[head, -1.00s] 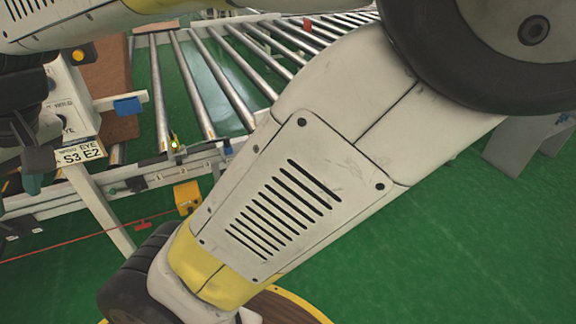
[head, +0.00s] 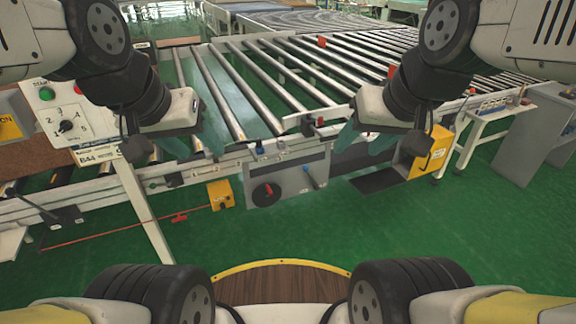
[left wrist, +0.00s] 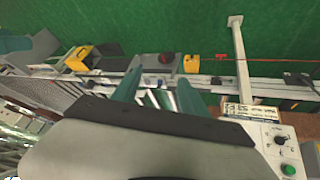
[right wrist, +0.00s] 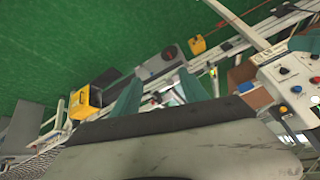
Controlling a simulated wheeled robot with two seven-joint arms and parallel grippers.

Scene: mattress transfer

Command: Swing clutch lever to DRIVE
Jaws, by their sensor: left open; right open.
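A grey box (head: 287,180) hangs on the near rail of the roller conveyor. Its face carries a dark round dial (head: 266,194) with a red mark and a slim lever with a blue handle (head: 311,178); no label is readable, so I cannot tell for sure which is the clutch lever. The box also shows in the left wrist view (left wrist: 155,63) and right wrist view (right wrist: 158,64). My left gripper (head: 168,147) is open and empty, up and left of the box. My right gripper (head: 383,140) is open and empty, up and right of it. Neither touches the box.
A control panel (head: 68,118) with a green button and a selector knob stands at left. A yellow box (head: 220,194) sits low left of the grey box; a larger yellow housing (head: 428,152) is at right. The green floor (head: 340,235) in front is clear.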

